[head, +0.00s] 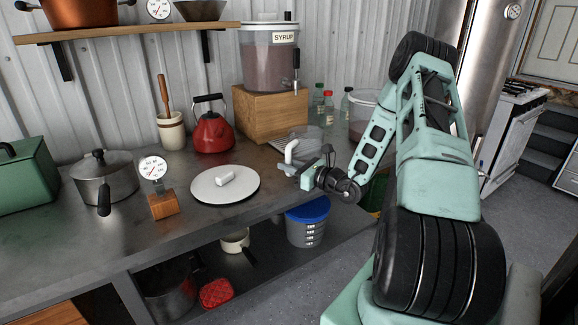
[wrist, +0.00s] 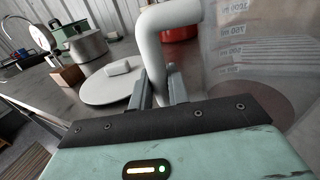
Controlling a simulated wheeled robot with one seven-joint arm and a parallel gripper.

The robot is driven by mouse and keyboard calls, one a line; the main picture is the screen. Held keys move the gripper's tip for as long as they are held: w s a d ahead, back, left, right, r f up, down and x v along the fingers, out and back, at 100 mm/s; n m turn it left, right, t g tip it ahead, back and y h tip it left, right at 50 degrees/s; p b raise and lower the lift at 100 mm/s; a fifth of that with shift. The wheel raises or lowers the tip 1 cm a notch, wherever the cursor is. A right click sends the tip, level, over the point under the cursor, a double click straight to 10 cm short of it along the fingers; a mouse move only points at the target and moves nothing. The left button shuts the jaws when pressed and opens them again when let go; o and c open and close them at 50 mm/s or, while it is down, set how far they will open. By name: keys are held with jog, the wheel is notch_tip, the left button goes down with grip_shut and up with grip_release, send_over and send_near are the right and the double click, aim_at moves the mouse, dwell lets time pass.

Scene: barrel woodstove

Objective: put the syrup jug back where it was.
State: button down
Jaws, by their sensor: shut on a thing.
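The syrup jug (head: 307,139) is a clear jug with a white handle (head: 289,152). It is near the front edge of the metal counter, right of the red kettle. In the wrist view the jug (wrist: 250,60) fills the right side, with printed measuring marks and a reddish-brown tint low down. My gripper (head: 301,168) is shut on the white handle, which stands between its two fingers in the wrist view (wrist: 160,90). The jug looks upright. Its base is hidden by my gripper, so I cannot tell whether it touches the counter.
A syrup dispenser (head: 268,65) with a tap stands on a wooden box (head: 262,114) behind the jug. Small bottles (head: 328,108) and a clear tub (head: 366,103) are at the right. A red kettle (head: 213,131) and round white lid (head: 210,190) are left.

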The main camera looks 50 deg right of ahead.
jog(key=shift+f, duration=0.15)
jog(key=c, duration=1.3)
grip_release()
jog(key=shift+c, duration=0.2)
